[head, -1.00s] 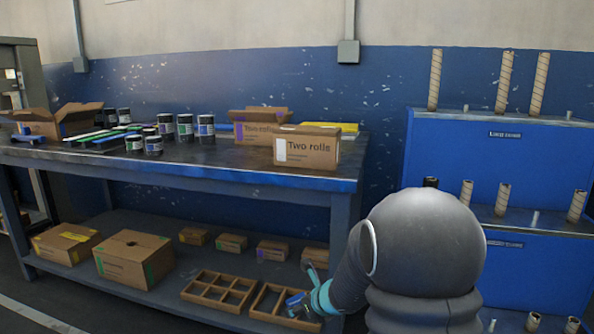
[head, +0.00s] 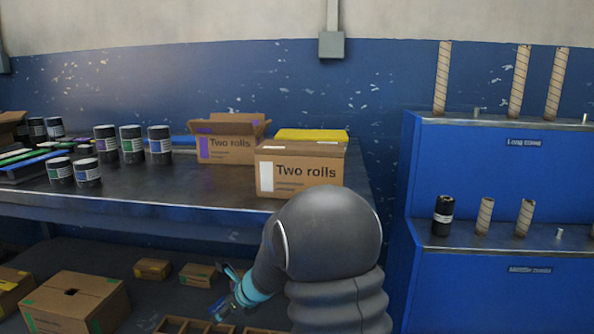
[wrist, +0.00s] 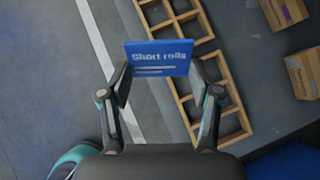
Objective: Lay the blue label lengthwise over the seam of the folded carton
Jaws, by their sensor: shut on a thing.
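My gripper (wrist: 158,84) is shut on the blue label (wrist: 159,57), a flat blue piece with white "Short rolls" print, held across the fingertips over the floor in the wrist view. In the head view my gripper (head: 226,303) hangs low in front of the bench, with a little blue showing at it. A closed carton marked "Two rolls" (head: 318,174), with a white label on its front, stands on the bench top near the right end. Its top seam cannot be made out. My gripper is below it and apart from it.
An open carton (head: 226,150) with a purple label stands behind it, beside a yellow stack (head: 312,135). Several dark jars (head: 131,144) stand to the left. Wooden divided trays (wrist: 181,99) and small cartons lie lower down. The bench front (head: 150,207) is clear.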

